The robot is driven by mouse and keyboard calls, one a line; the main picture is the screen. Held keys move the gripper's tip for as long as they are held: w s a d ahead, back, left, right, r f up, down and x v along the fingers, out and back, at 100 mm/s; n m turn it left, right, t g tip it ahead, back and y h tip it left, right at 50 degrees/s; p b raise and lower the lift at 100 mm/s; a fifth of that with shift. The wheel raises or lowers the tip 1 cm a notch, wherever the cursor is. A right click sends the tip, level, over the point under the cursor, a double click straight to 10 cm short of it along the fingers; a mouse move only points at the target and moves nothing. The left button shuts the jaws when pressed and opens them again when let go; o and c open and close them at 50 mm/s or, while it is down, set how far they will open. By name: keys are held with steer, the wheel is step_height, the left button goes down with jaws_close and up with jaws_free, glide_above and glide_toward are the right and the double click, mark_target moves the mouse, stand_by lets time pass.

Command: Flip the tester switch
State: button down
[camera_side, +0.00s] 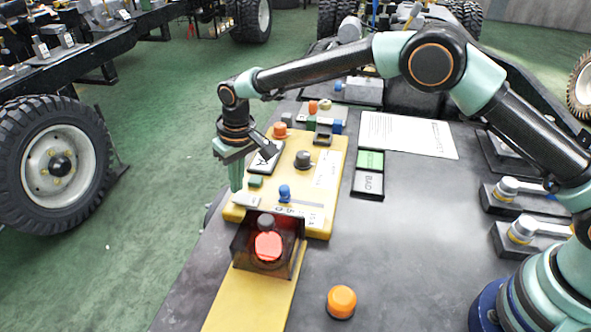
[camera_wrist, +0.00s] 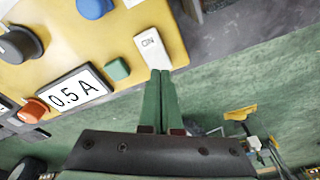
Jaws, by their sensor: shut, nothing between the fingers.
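The tester (camera_side: 312,205) is a yellow panel on the dark bench. Its switch (camera_side: 246,200) is a white rocker at the near left corner of the panel. A display (camera_wrist: 72,92) on the tester reads 0.5 A.
The panel also carries a green button (camera_wrist: 117,69), a red-orange knob (camera_wrist: 33,110), a dark knob (camera_wrist: 20,43) and a blue knob (camera_side: 285,193). A red button under a clear cover (camera_side: 268,247) stands in front. An orange button (camera_side: 341,301) sits on the bench at right.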

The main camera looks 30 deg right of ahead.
mark_target(240, 196)
steer(key=shift+f, duration=0.95)
stand_by(0.7)
steer(key=shift+r, duration=3.55)
steer(key=s+d+r+m+t, duration=0.1)
steer(key=s+d+r, duration=0.3)
steer(key=d+r, duration=0.4)
steer(key=s+d+r+m+t, duration=0.1)
steer(key=s+d+r, duration=0.3)
steer(key=d+r, duration=0.4)
steer(key=s+d+f+m+t, duration=0.1)
steer(key=s+d+f+t, duration=0.1)
steer(key=s+d, duration=0.9)
steer(key=s, duration=0.4)
steer(key=shift+d+h, duration=0.25)
steer(key=shift+h, duration=0.15)
steer(key=shift+s+f, duration=0.1)
